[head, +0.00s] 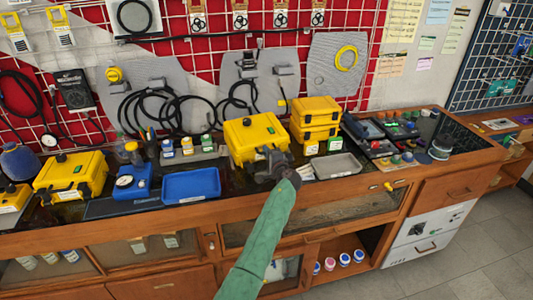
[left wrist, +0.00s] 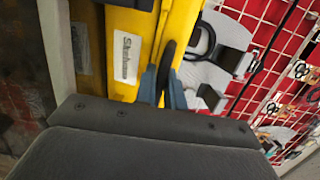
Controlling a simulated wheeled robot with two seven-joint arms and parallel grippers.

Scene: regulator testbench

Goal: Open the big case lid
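The big yellow case (head: 252,132) stands on the bench near the middle, lid down, with a dark knob on top. My left gripper (head: 272,163) is at its front right side in the head view and hides part of that face. In the left wrist view, the yellow case (left wrist: 122,45) with a white label fills the upper middle. The blue-grey fingers of my left gripper (left wrist: 163,85) stand close on either side of a curved black handle (left wrist: 169,56), which appears to fill the gap between them. My right gripper is in neither view.
A blue tray (head: 192,184) lies left of the case and a grey tray (head: 336,166) right of it. Two stacked smaller yellow cases (head: 315,112) stand close on the right. Another yellow case (head: 72,174) is at the left. Cables and grey panels hang behind.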

